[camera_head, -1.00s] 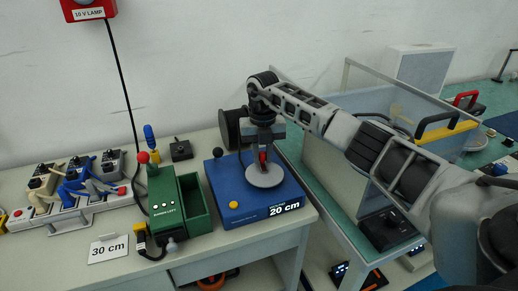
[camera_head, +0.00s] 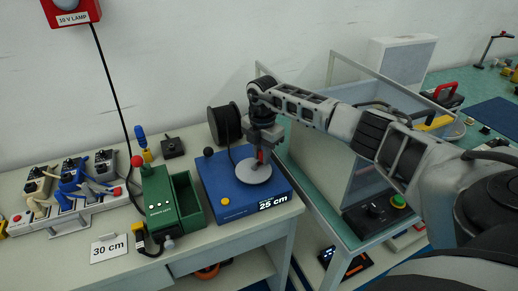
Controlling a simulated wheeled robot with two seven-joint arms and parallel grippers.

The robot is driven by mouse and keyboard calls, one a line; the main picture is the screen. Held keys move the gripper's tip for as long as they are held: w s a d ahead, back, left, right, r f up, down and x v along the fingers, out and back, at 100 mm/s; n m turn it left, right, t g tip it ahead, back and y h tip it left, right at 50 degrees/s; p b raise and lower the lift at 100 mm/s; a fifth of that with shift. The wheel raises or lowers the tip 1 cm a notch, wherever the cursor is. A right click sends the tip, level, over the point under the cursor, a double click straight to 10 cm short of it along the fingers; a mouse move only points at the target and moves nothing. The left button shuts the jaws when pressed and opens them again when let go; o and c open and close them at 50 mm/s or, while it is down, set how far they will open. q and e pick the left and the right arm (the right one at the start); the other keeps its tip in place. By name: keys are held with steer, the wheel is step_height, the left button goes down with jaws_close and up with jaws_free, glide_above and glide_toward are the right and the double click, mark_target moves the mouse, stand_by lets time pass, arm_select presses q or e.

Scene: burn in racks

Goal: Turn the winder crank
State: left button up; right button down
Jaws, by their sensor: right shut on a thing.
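The winder is a blue box (camera_head: 219,198) on the bench, with a round grey disc (camera_head: 254,175) on top and a display (camera_head: 273,201) reading 25 cm. A yellow button and a black knob are also on the box. A black spool (camera_head: 224,122) stands behind it. My right gripper (camera_head: 261,152) points down over the disc, shut on the red crank handle (camera_head: 260,158), which it partly hides. My left gripper is out of view.
A card (camera_head: 109,248) reading 30 cm stands at the bench front. A green box (camera_head: 164,205) with an open tray is left of the winder. A power strip with plugs (camera_head: 76,203) lies farther left. A clear-walled cart (camera_head: 340,215) stands right.

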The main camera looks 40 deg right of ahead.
steer(key=m, duration=0.1)
steer(key=s+m, duration=0.1)
steer(key=m, duration=0.1)
steer(key=shift+d+r+m, duration=0.1)
steer(key=shift+m, duration=0.2)
steer(key=shift+s+m, duration=0.3)
steer(key=shift+m, duration=0.65)
steer(key=shift+s+m, duration=0.25)
steer(key=shift+m, duration=0.7)
steer(key=shift+a, duration=0.2)
steer(key=c, duration=1.3)
jaws_free()
steer(key=shift+s, duration=0.1)
step_height(320, 180, up, 16)
steer(key=shift+f+b, duration=0.1)
steer(key=shift+b, duration=0.95)
